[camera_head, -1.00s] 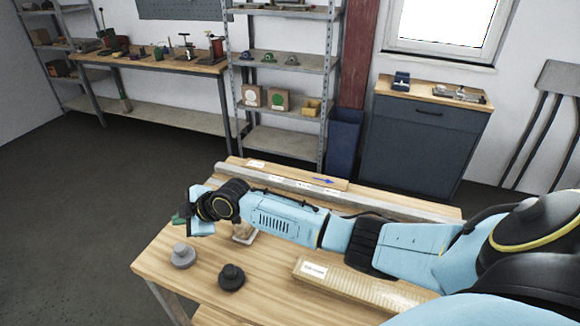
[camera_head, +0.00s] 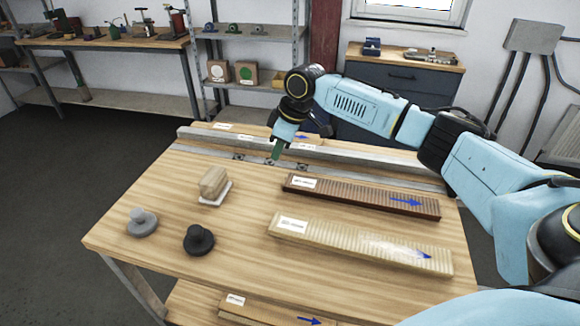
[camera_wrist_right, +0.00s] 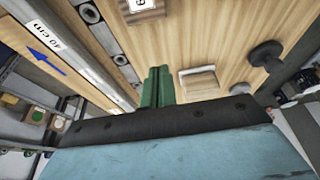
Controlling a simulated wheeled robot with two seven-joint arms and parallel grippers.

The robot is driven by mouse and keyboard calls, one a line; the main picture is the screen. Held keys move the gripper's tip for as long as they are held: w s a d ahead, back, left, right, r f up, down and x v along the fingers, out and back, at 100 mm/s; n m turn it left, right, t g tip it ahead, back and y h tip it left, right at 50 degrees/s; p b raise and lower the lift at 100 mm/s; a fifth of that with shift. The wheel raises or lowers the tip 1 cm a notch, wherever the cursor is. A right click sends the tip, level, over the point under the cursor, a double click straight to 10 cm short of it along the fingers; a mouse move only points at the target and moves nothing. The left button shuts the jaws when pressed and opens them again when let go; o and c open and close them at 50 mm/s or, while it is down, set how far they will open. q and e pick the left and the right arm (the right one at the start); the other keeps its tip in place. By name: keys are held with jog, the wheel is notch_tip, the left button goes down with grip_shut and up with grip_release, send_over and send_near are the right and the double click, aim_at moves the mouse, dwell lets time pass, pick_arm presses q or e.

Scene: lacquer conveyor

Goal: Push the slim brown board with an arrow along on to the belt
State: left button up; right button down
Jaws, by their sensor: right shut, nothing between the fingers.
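The slim dark brown board (camera_head: 350,196) lies on the wooden table in the head view, with a white label at its left end and a blue arrow pointing right. Its labelled end (camera_wrist_right: 143,12) shows at the top of the right wrist view. My right gripper (camera_head: 276,150) is shut and empty, its green fingers pointing down near the grey rail, behind and left of the brown board's left end and apart from it. The closed fingers (camera_wrist_right: 157,88) also show in the wrist view. I cannot clearly make out a belt. My left gripper is not in view.
A wider pale board (camera_head: 350,245) with an arrow lies in front of the brown one. A grey rail (camera_head: 205,135) runs along the back, with another arrowed board (camera_head: 255,130) behind it. A wooden block (camera_head: 214,181), grey knob (camera_head: 142,222) and black knob (camera_head: 198,239) stand left.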

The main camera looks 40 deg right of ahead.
aim_at(279, 185)
jog(key=b+x, duration=0.1)
jog(key=x, duration=0.7)
jog(key=shift+w+a+f, duration=0.1)
jog(key=shift+a+f, duration=0.05)
jog(key=shift+f, duration=0.1)
jog(key=shift+s+d+f+p, duration=0.15)
jog(key=shift+s+d, duration=0.35)
jog(key=shift+s+d+f+p, duration=0.15)
jog(key=shift+s+d, duration=0.3)
jog(key=shift+s, duration=0.05)
jog(key=shift+s+d, duration=0.3)
jog(key=shift+s, duration=0.1)
jog(key=shift+d, duration=0.1)
